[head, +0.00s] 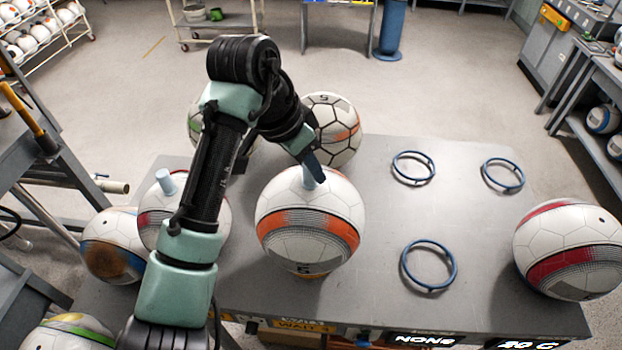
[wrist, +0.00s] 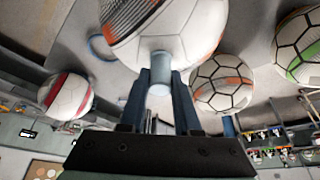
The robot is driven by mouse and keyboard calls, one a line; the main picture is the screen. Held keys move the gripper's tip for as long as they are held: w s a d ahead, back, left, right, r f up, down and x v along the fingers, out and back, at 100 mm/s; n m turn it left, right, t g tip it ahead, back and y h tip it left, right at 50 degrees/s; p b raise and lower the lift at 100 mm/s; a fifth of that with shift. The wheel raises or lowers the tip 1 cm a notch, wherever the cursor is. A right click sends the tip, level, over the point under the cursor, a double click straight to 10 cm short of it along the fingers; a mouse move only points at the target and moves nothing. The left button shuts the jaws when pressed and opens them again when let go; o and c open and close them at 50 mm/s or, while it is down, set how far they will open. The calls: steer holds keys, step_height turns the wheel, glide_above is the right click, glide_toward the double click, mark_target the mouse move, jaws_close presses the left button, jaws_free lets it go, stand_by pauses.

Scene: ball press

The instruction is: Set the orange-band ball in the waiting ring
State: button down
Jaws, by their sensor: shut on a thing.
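The orange-band ball (head: 310,225) is white with an orange and dark dotted band and a pale blue knob (wrist: 159,86) on top. My gripper (head: 316,176) is shut on this knob from above; the fingers (wrist: 160,90) flank it in the wrist view. The ball is over the front middle of the grey table (head: 350,290); I cannot tell whether it touches anything below. Three empty blue rings lie to its right: a front ring (head: 428,265), a back ring (head: 413,167) and a far right ring (head: 503,174). A yellow "WAIT" label (head: 303,326) is on the table's front edge below the ball.
A red-band ball (head: 568,250) sits at the table's right end. A black-lined ball (head: 332,128) stands close behind the orange-band ball. Another knobbed ball (head: 155,222) and a brown-patched ball (head: 112,247) are at the left. The table around the rings is clear.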

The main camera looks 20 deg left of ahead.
mark_target(310, 182)
steer(key=shift+f+p, duration=0.4)
steer(key=shift+f, duration=1.4)
steer(key=shift+f, duration=0.15)
steer(key=c, duration=0.6)
jaws_free()
steer(key=shift+s+r, duration=0.1)
steer(key=shift+r, duration=0.55)
steer(key=b+v, duration=0.1)
steer(key=v, duration=1)
steer(key=shift+s, duration=0.15)
